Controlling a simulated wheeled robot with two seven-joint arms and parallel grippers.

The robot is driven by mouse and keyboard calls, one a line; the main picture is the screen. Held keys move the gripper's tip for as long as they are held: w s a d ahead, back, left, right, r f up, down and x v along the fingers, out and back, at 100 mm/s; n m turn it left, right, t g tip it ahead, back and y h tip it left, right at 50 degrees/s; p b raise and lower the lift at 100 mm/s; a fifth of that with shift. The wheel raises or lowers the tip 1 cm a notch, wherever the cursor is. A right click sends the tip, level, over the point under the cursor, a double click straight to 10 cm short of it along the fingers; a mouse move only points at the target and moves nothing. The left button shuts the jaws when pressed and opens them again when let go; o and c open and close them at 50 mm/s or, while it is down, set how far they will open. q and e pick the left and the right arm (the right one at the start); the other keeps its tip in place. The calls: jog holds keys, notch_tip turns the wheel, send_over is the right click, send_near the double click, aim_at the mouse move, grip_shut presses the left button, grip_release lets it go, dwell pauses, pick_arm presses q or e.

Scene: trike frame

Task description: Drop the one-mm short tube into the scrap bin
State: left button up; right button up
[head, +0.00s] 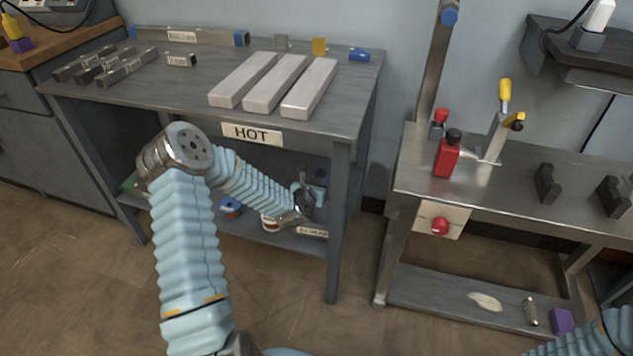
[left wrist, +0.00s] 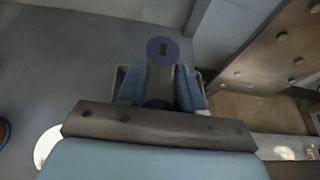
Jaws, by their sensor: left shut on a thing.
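My left gripper (head: 305,200) reaches under the top of the grey table, over its lower shelf. In the left wrist view its blue fingers (left wrist: 160,88) are shut on a grey piece (left wrist: 160,76) with a round blue end with a dark slot. I cannot tell whether this is the one-mm short tube. Several metal tubes (head: 128,68) lie at the left of the table top (head: 190,95), by a small labelled piece (head: 181,60). I cannot pick out the scrap bin for certain. My right arm (head: 600,335) shows at the lower right; its gripper is out of view.
Three pale bars (head: 275,83) lie on the table top above a HOT sign (head: 252,134). A blue item (head: 230,207) and a can (head: 269,222) stand on the lower shelf (head: 265,236).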

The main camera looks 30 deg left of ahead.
pick_arm(q)
jog(key=o, duration=1.1)
jog(key=shift+o, duration=0.2)
jog(key=shift+s+r, duration=0.1)
jog(key=shift+s, duration=0.05)
jog(key=v, duration=1.3)
jog(key=shift+s+d, duration=0.2)
jog(key=shift+s, duration=0.1)
jog(key=shift+s, duration=0.1)
